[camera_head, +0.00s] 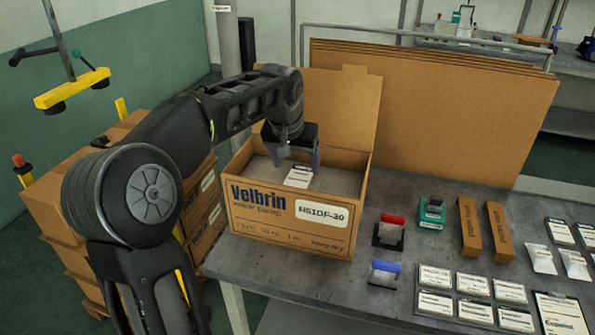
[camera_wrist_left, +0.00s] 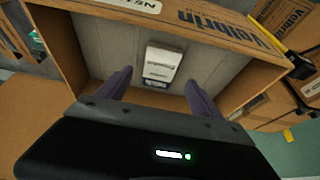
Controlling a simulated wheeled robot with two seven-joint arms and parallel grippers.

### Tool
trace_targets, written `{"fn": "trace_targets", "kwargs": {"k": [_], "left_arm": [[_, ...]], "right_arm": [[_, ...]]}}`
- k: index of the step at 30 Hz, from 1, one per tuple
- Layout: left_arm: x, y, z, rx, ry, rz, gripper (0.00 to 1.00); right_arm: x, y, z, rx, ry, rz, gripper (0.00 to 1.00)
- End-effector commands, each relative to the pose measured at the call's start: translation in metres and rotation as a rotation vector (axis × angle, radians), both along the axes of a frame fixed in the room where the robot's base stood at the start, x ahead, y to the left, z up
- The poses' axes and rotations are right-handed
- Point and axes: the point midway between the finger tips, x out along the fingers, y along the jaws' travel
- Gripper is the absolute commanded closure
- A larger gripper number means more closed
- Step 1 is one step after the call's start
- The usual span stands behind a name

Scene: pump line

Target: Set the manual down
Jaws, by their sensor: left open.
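The manual (camera_head: 298,177), a small white booklet with a dark band at one end, lies flat on the grey surface inside the open cardboard Velbrin box (camera_head: 290,228). It also shows in the left wrist view (camera_wrist_left: 162,64), near the middle of the box floor. My left gripper (camera_head: 293,158) reaches down into the box from above. Its two fingers are spread and empty, and in the left wrist view (camera_wrist_left: 158,82) the manual appears beyond and between them, with no contact visible. My right gripper is in neither view.
The grey table (camera_head: 395,300) holds red (camera_head: 389,232) and blue (camera_head: 383,273) handled items, a green device (camera_head: 432,211), brown cartons (camera_head: 469,226) and several labelled packets. Large cardboard sheets (camera_head: 440,115) stand behind. Stacked cartons (camera_head: 80,213) are at the left.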

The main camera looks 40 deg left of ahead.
Motion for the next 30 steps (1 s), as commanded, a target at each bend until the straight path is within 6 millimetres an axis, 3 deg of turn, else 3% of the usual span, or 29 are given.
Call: {"fn": "trace_targets", "kwargs": {"k": [6,12,30], "left_arm": [[-0.016,-0.006,0.043,0.0,-0.004,0.001,0.24],[-0.025,-0.009,0.064,-0.001,-0.001,0.0,0.24],[-0.026,-0.009,0.066,0.0,0.001,0.0,0.24]], "right_arm": [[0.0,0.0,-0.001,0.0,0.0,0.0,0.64],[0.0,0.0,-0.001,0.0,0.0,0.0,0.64],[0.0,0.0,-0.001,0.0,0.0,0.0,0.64]]}}
